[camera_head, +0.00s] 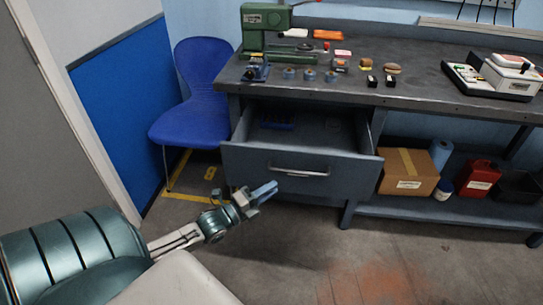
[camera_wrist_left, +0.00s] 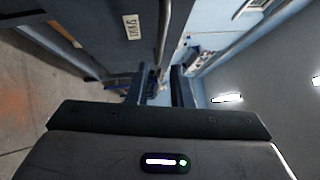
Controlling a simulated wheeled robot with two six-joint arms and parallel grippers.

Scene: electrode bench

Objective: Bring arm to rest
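My left gripper (camera_head: 264,193) is in front of the pulled-out drawer (camera_head: 262,165) of the grey workbench, left of and below the drawer's handle (camera_head: 300,172). Its arm comes in from the lower left. In the left wrist view the two fingers of this gripper (camera_wrist_left: 158,88) stand apart, with nothing held between them. The drawer handle (camera_wrist_left: 164,30) shows beyond them there, apart from the fingers. My right gripper is not in view.
A blue chair (camera_head: 195,95) stands left of the bench. Tools and small parts lie on the bench top (camera_head: 330,85). A cardboard box (camera_head: 408,172) and a red canister (camera_head: 478,178) sit on the lower shelf. The floor (camera_head: 390,255) at right is clear.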

